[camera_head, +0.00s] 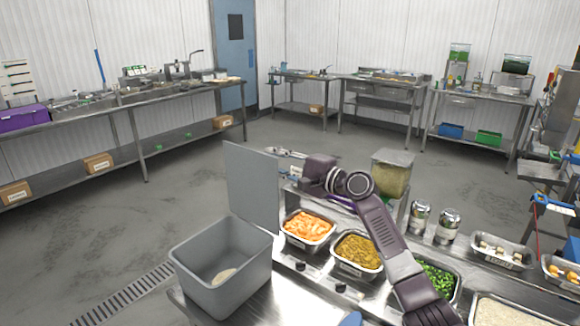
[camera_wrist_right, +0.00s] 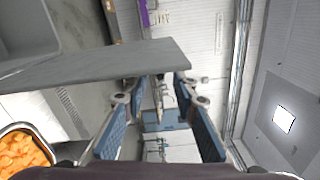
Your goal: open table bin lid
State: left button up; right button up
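The table bin (camera_head: 203,300) is a grey square box at the front end of the steel counter. Its flat grey lid (camera_head: 252,188) stands upright at the bin's far side, so the bin is open; a pale lump lies inside. My right gripper (camera_head: 288,155) points left beside the lid's upper right edge, and its fingers are partly hidden in the head view. In the right wrist view the fingers (camera_wrist_right: 168,82) are apart, with the lid (camera_wrist_right: 110,66) across their tips; I cannot tell whether they touch.
Steel pans of orange food (camera_head: 308,228), yellow-brown food (camera_head: 358,254) and green vegetables (camera_head: 438,282) sit right of the bin. A clear container (camera_head: 392,176) stands behind my right arm, near two metal shakers (camera_head: 448,226). A blue shape (camera_head: 351,319) shows at the bottom edge. The floor behind is clear.

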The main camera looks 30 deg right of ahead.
jog(key=v, duration=0.6)
jog(key=shift+s, duration=0.35)
